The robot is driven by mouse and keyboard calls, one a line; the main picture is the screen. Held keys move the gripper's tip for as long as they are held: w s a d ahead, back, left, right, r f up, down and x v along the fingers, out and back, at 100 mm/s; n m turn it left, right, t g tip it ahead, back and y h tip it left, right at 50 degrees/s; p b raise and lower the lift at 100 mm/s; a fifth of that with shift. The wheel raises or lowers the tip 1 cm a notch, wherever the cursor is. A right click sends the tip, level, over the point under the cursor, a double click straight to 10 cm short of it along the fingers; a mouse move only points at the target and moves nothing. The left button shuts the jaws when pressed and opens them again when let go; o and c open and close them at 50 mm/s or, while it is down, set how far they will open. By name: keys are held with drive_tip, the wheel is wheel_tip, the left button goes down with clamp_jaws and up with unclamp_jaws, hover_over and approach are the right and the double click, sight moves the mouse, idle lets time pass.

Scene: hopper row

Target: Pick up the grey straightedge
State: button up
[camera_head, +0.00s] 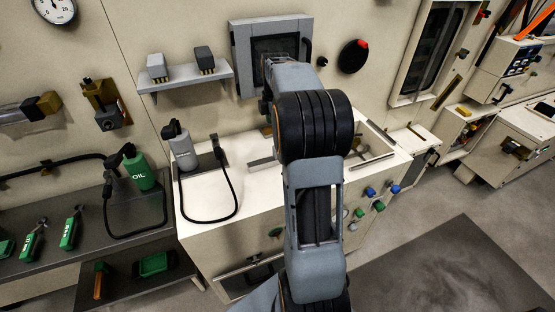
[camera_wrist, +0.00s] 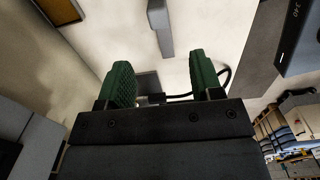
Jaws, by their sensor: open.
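A grey bar that looks like the straightedge (camera_head: 262,161) lies on the white counter, left of my arm in the head view. Its right end is hidden by the arm there. In the wrist view the grey bar (camera_wrist: 161,28) runs in from the top edge, beyond the fingertips and apart from them. My gripper (camera_wrist: 163,80) is open, with its two green-padded fingers spread and nothing held between them. In the head view my arm hides most or all of the gripper.
A grey bottle (camera_head: 183,152) with a black hose stands on a dark mat (camera_head: 209,160) left of the bar. A recess (camera_head: 372,154) lies to the right. A wall shelf (camera_head: 185,77) and a framed panel (camera_head: 243,45) are behind.

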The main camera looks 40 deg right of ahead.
drive_tip(key=f, duration=1.3)
drive_tip(key=shift+d+f+p, duration=0.15)
drive_tip(key=shift+d+p, duration=0.15)
drive_tip(key=shift+p, duration=0.05)
drive_tip(key=shift+c, duration=0.3)
clamp_jaws()
